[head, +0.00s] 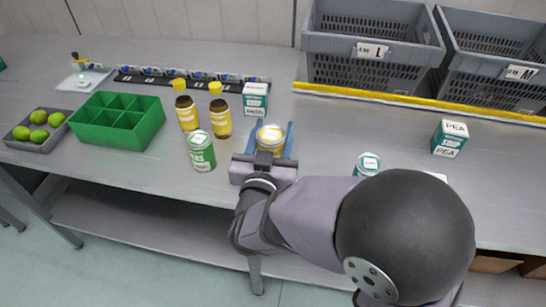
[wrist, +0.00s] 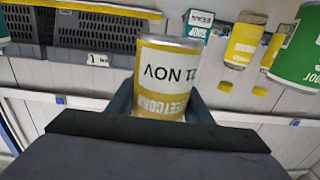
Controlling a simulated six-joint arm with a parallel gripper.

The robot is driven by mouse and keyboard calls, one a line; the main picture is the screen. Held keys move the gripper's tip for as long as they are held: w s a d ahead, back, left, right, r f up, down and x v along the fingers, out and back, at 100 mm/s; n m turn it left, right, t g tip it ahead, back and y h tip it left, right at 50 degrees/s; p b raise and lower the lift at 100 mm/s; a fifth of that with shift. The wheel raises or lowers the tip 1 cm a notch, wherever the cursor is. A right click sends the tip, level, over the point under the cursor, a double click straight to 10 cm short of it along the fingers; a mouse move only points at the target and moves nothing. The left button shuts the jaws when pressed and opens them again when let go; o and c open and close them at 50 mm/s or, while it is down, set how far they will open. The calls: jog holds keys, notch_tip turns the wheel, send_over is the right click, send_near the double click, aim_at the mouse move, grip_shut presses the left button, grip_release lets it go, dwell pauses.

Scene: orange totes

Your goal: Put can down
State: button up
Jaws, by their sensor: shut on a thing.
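In the head view the can (head: 270,138) sits between the two blue-grey fingers of my gripper (head: 271,143). The wrist view shows a finger on each side of the can, and my gripper (wrist: 160,105) is shut on it. The can's lower part is hidden by my gripper. I cannot tell whether it touches the grey bench (head: 330,140).
A green can (head: 201,152) and two yellow-labelled bottles (head: 187,113) (head: 220,118) stand to the left, with a teal box (head: 255,99) behind. Another can (head: 367,164) is partly hidden by my arm. A PEA box (head: 449,139) stands right. Grey crates (head: 372,68) are at the back.

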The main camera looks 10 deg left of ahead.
jog(key=shift+f, duration=2.95)
jog(key=shift+f, duration=0.1)
jog(key=shift+f+b, duration=0.15)
jog(key=shift+b, duration=0.2)
jog(key=o, duration=1.3)
jog(key=shift+s, duration=0.1)
jog(key=shift+o, duration=0.4)
jog(key=shift+s+d+b, duration=0.15)
jog(key=shift+s+b, duration=0.15)
jog(key=shift+s, duration=1.5)
jog(key=shift+s+d+b, duration=0.1)
jog(key=shift+s+b, duration=0.2)
jog(key=shift+s, duration=1.5)
